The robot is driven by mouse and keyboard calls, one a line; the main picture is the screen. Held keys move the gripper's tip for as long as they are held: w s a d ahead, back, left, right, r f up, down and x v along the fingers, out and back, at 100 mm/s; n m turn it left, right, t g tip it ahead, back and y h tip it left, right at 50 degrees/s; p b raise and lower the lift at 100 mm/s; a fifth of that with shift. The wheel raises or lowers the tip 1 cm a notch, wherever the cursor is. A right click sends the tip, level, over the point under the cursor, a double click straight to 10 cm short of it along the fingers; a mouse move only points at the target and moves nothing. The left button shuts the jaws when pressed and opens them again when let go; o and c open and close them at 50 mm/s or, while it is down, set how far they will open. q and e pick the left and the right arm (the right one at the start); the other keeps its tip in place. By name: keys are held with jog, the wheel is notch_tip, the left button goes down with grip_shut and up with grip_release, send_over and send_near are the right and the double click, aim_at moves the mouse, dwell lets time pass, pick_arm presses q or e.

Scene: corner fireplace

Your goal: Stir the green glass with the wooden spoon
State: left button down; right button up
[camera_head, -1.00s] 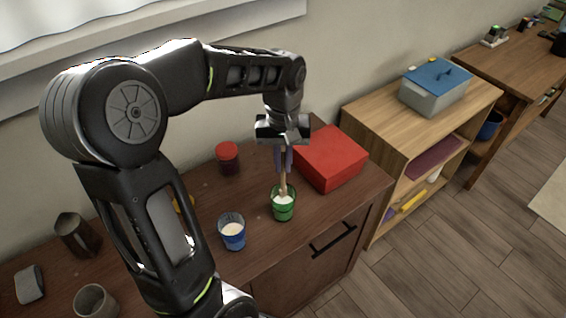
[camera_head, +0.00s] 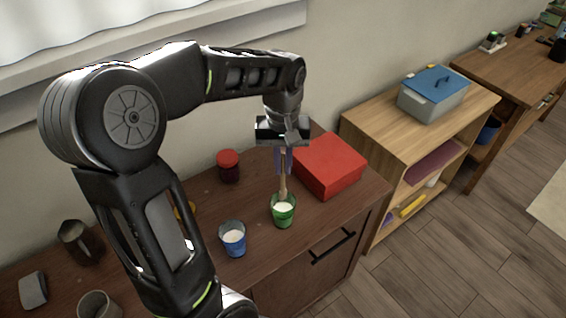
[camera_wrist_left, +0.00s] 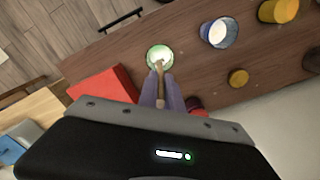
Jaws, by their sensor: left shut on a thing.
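The green glass (camera_head: 284,219) stands upright on the dark wooden cabinet top, with white contents showing. It also shows in the left wrist view (camera_wrist_left: 151,60). My left gripper (camera_head: 284,163) is above the glass, pointing down, shut on the wooden spoon (camera_head: 283,182). The spoon is nearly upright, its lower end at the mouth of the glass; in the left wrist view the spoon (camera_wrist_left: 160,85) reaches over the near rim into it. How deep the tip sits is hidden. My right gripper is not in view.
A blue glass (camera_head: 233,246) with white contents stands left of the green one. A red box (camera_head: 330,165) lies behind to the right, and a red-lidded jar (camera_head: 229,172) behind to the left. A dark mug (camera_head: 80,243) is at far left. The front edge (camera_head: 345,222) is close.

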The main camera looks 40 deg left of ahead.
aim_at(283, 154)
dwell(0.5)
pick_arm(q)
notch_tip(283, 154, up, 3)
jog(key=shift+r+p, duration=0.1)
jog(key=shift+p, duration=1.05)
jog(key=shift+r, duration=0.9)
jog(key=shift+f, duration=0.1)
